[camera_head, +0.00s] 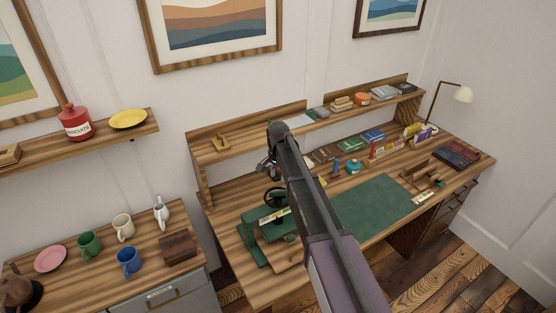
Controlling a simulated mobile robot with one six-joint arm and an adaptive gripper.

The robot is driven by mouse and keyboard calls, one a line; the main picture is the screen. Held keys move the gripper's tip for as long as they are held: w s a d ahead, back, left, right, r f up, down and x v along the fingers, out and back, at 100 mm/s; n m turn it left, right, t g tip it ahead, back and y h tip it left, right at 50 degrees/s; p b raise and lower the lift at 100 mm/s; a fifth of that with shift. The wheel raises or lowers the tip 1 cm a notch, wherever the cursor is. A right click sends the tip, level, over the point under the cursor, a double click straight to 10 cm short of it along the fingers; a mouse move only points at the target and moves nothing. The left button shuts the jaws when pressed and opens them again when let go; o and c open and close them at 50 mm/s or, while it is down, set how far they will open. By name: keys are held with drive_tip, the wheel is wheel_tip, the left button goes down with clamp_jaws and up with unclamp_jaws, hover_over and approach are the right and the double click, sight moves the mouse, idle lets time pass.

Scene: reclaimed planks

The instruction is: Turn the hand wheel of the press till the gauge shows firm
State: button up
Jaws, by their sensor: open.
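The green press (253,236) stands on the left part of the wooden desk (222,212). Its dark hand wheel (274,198) is on top, partly hidden behind my arm. A pale strip (275,214) with coloured patches, perhaps the gauge, is on the front of the press. It is too small to read. My gripper (265,169) is open and empty, and appears above the wheel in the picture. It looks apart from the wheel, but my arm hides part of it and the distance is hard to judge.
A green mat (372,208) covers the desk's middle. Books, a teal pot (354,166) and a raised shelf (232,150) line the back. A desk lamp (461,94) stands at right. A side cabinet (92,276) with mugs is at left.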

drive_tip(key=shift+r+p, duration=2.05)
drive_tip(key=shift+r, duration=0.35)
drive_tip(key=shift+d, duration=0.15)
